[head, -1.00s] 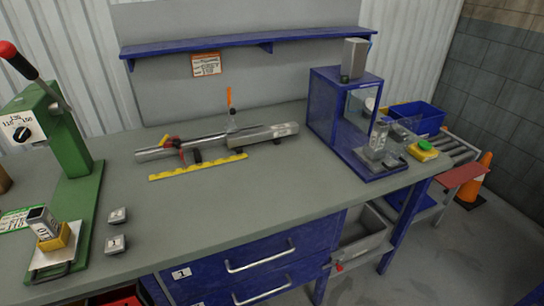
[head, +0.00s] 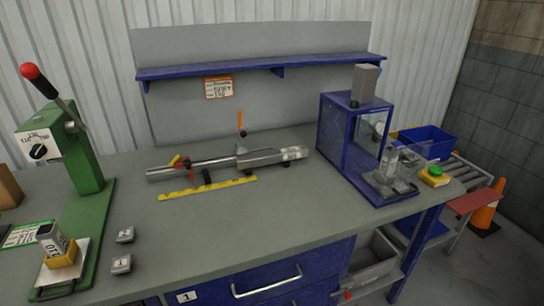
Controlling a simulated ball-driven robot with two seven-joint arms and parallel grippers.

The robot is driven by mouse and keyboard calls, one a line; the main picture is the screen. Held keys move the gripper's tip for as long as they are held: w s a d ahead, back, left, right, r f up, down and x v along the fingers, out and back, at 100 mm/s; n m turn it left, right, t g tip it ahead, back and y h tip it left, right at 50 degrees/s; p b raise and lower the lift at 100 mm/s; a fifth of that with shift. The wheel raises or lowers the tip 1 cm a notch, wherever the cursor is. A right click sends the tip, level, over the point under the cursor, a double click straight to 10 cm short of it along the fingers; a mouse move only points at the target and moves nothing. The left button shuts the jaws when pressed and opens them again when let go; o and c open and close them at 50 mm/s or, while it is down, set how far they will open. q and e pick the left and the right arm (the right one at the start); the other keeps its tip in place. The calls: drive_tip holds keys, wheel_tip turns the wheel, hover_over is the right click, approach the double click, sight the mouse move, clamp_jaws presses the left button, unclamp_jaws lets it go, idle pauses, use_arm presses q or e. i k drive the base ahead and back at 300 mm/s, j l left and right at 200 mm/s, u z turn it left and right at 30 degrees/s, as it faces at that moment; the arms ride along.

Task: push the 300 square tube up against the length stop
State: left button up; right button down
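A grey square tube (head: 275,156) with a pale label near its right end lies on the bench, raised on small dark supports. To its left, in line with it, is a round metal bar (head: 160,174). A small red and yellow piece, perhaps the length stop (head: 186,164), sits on this bar. A stretch of bar shows between that piece and the tube's left end, so they look apart. The tube's label is too small to read. Neither of my grippers is in the head view.
A yellow scale strip (head: 207,188) lies in front of the bar. An orange-handled piece (head: 240,122) stands behind the tube. A green lever press (head: 80,170) is at left, a blue frame (head: 345,150) at right. The bench front middle is clear.

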sight(261, 159)
drive_tip(key=l+z, duration=0.1)
drive_tip(key=l, duration=0.35)
drive_tip(key=i+l+z, duration=0.1)
drive_tip(key=l, duration=0.4)
drive_tip(key=i+l+z, duration=0.1)
drive_tip(key=l, duration=0.35)
